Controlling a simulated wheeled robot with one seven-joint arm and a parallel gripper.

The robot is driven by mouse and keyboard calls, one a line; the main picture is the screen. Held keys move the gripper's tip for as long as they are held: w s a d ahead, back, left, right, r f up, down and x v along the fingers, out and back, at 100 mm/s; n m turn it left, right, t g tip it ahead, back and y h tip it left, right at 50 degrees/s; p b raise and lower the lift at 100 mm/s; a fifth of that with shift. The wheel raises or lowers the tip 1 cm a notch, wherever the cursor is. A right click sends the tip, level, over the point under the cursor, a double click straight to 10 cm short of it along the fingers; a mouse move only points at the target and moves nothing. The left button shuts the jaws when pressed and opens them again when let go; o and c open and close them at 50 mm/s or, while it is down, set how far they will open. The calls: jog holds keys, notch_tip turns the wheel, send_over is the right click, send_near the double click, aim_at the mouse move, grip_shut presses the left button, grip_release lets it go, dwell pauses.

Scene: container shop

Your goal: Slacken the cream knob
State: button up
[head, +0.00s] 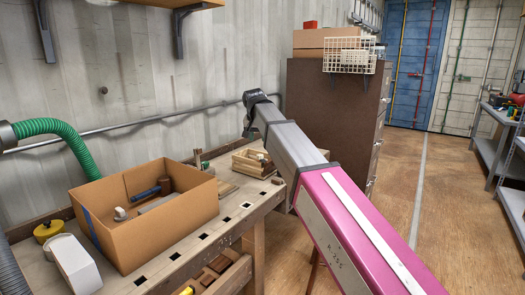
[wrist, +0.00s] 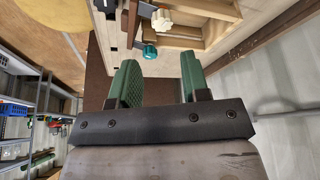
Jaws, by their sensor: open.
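The cream knob (wrist: 162,18) is a lobed knob near the top of the wrist view, on a short shaft at a wooden part of the bench. A teal knob (wrist: 149,51) sits just below and left of it. My gripper (wrist: 160,62) has two green fingers, spread apart with nothing between them. The teal knob lies just beyond the gap between the fingertips, and the cream knob is farther off, apart from the fingers. In the head view my gripper cannot be made out, and I cannot identify the cream knob for certain.
The workbench (head: 190,250) carries a cardboard box (head: 150,238) with tools, a white container (head: 75,264) and a small wooden crate (head: 243,165). A brown cabinet (head: 325,110) stands behind my arm. The floor (head: 425,205) on the right is clear.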

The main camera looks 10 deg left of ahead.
aim_at(260, 155)
jog(key=x, duration=0.5)
jog(key=w+x, duration=0.1)
jog(key=x, duration=0.4)
jog(key=shift+w+a+f, duration=0.1)
jog(key=shift+w+f, duration=0.05)
jog(key=shift+w, duration=0.05)
jog(key=c, duration=0.6)
